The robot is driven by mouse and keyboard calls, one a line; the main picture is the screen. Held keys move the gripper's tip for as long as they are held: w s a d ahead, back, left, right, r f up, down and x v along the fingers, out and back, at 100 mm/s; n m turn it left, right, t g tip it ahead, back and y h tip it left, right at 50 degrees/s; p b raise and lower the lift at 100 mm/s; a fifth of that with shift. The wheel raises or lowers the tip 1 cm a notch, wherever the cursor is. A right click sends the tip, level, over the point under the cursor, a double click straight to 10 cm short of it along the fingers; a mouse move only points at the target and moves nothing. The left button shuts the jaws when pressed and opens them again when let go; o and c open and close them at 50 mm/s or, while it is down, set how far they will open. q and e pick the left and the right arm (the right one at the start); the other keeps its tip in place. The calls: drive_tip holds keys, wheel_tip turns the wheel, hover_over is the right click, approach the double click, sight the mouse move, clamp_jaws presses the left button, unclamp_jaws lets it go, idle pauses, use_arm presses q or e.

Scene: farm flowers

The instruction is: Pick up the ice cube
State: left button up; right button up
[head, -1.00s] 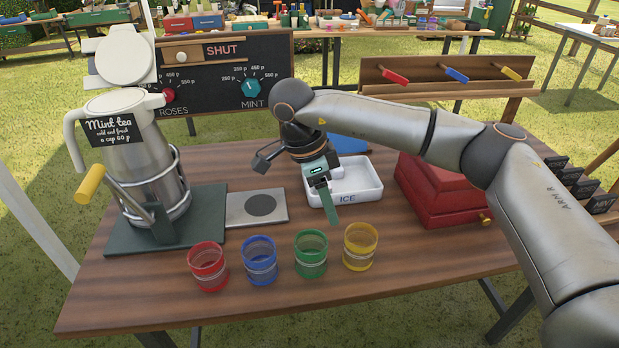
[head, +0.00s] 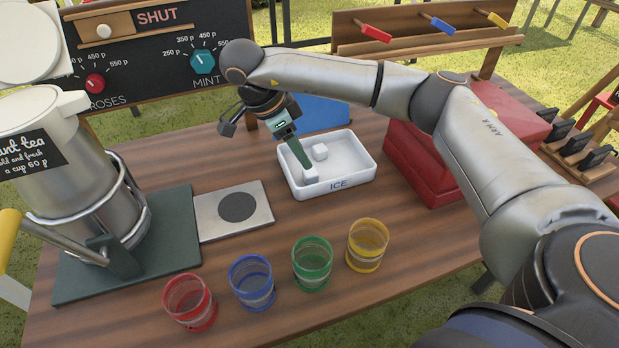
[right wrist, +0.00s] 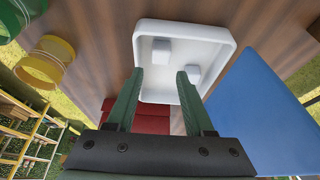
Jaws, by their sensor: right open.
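Two white ice cubes lie in the white tray marked ICE (head: 362,172). The nearer ice cube (head: 311,174) shows beside my right fingertips in the head view. The farther ice cube (head: 320,151) lies behind it. My right gripper (head: 304,164) points down over the tray, open and empty. In the right wrist view, the nearer cube (right wrist: 161,50) lines up with the gap between the open fingers (right wrist: 160,75). The other cube (right wrist: 193,73) lies just beyond the right fingertip. I cannot tell whether the fingers touch a cube. My left gripper is out of view.
Red, blue, green (head: 312,263) and yellow (head: 367,245) cups stand in front of the tray. A grey plate (head: 233,209) and the mint tea jug (head: 62,180) are left. A red box (head: 420,165) stands right, a blue panel (head: 325,112) behind.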

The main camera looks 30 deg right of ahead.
sight(310, 172)
drive_tip(key=shift+a+b+x, duration=0.2)
drive_tip(key=shift+b+x, duration=0.3)
drive_tip(key=shift+x, duration=2.6)
drive_tip(key=shift+w+f, duration=0.1)
drive_tip(key=shift+c, duration=0.2)
clamp_jaws()
